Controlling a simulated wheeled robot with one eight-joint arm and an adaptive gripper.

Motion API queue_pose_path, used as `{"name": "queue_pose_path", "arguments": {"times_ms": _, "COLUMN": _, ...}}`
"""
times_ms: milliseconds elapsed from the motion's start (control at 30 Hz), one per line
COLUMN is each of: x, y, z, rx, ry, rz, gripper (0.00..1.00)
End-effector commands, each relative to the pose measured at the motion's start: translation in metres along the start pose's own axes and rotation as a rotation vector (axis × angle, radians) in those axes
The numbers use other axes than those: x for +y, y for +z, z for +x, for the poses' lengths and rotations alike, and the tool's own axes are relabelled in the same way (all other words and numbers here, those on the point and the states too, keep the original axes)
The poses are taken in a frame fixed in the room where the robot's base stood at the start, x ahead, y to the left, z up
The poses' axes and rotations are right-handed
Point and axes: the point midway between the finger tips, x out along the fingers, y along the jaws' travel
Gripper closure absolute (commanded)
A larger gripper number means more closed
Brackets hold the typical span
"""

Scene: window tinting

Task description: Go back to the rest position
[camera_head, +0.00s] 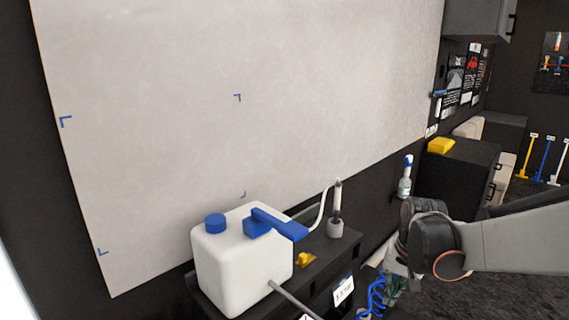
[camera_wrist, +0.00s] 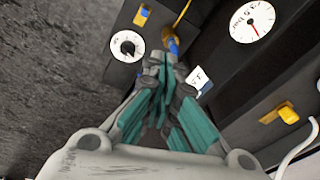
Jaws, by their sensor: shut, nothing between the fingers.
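My gripper (camera_wrist: 160,75) shows in the wrist view with teal finger pads, its fingertips together and nothing between them. Behind the tips are a dark panel with a round white gauge (camera_wrist: 127,46) and a blue and yellow part (camera_wrist: 173,45); I cannot tell whether the tips touch anything. In the head view my arm comes in from the right, and its wrist hides most of the gripper at the lower right. A white tank (camera_head: 240,262) with a blue cap and blue handle stands on a dark shelf to the left of the arm.
A large pale panel (camera_head: 250,110) with blue corner marks fills the wall. A grey holder (camera_head: 336,229) with a wand and a yellow knob (camera_head: 305,259) sit beside the tank. A spray bottle (camera_head: 405,180) is just behind my wrist. A dark cabinet (camera_head: 455,180) stands beyond.

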Motion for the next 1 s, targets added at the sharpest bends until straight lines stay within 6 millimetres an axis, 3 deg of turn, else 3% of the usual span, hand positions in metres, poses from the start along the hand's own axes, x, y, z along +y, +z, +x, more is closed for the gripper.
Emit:
{"name": "queue_pose_path", "arguments": {"times_ms": 200, "x": -0.004, "y": 0.037, "z": -0.046, "rx": 0.092, "ry": -0.018, "rz": -0.094, "gripper": 1.0}}
{"name": "queue_pose_path", "arguments": {"times_ms": 500, "x": -0.001, "y": 0.09, "z": -0.089, "rx": 0.22, "ry": -0.038, "rz": -0.224, "gripper": 1.0}}
{"name": "queue_pose_path", "arguments": {"times_ms": 733, "x": 0.005, "y": 0.132, "z": -0.108, "rx": 0.319, "ry": -0.051, "rz": -0.323, "gripper": 1.0}}
{"name": "queue_pose_path", "arguments": {"times_ms": 1000, "x": 0.014, "y": 0.173, "z": -0.115, "rx": 0.428, "ry": -0.061, "rz": -0.428, "gripper": 1.0}}
